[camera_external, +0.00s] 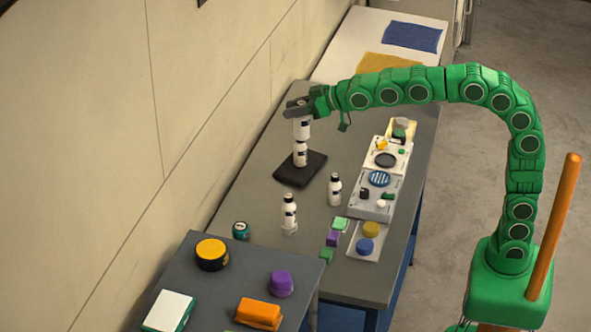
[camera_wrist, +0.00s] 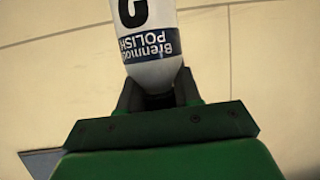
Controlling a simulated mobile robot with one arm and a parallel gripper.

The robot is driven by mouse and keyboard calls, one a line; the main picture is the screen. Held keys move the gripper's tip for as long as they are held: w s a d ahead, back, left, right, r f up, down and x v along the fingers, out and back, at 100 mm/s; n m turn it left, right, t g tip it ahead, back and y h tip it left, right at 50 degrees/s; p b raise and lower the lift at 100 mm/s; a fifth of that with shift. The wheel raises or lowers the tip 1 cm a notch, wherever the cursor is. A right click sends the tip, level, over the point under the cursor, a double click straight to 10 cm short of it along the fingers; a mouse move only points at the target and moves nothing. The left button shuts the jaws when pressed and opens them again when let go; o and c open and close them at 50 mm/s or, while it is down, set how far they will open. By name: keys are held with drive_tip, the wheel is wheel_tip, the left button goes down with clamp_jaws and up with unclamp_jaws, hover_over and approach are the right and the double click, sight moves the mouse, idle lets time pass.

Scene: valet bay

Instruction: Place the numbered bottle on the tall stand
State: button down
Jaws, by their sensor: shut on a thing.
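My gripper (camera_external: 299,108) is shut on the dark top of a white bottle (camera_external: 301,129) in the external view. In the wrist view, my gripper (camera_wrist: 158,98) is around the neck end of this bottle (camera_wrist: 150,72). Its navy label reads "POLISH", with a large dark character partly cut off by the frame. The held bottle is upright, directly above another white bottle-like object (camera_external: 300,155) with a dark label. That object is on a dark square base (camera_external: 311,171); I cannot tell whether the two touch. I cannot clearly identify a tall stand.
Two white bottles with dark caps stand nearby, one on the right (camera_external: 335,189) and one nearer (camera_external: 289,216). Grey-white trays (camera_external: 376,208) with small items line the bench's right side. A wall (camera_external: 215,110) runs close on the left. A nearer table (camera_external: 235,282) holds several coloured items.

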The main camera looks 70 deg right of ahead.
drive_tip(key=s+a+n+g+y, duration=0.15)
drive_tip(key=s+a, duration=0.25)
drive_tip(key=a, duration=0.5)
drive_tip(key=s+a+n+y, duration=0.25)
drive_tip(key=s+a, duration=0.25)
drive_tip(key=a, duration=0.4)
drive_tip(key=s+a+n+g+y, duration=0.15)
drive_tip(key=s+a, duration=0.25)
drive_tip(key=a, duration=0.5)
drive_tip(key=shift+y, duration=0.35)
drive_tip(key=shift+w+a+f, duration=1.2)
drive_tip(key=shift+w+f, duration=0.7)
drive_tip(key=shift+f, duration=1.15)
drive_tip(key=shift+w+a+f, duration=1.15)
drive_tip(key=shift+w+f, duration=0.8)
drive_tip(key=shift+f, duration=1.05)
drive_tip(key=shift+w+a+f, duration=1.2)
drive_tip(key=shift+w+f, duration=0.7)
drive_tip(key=shift+f, duration=1.15)
drive_tip(key=c, duration=0.8)
unclamp_jaws()
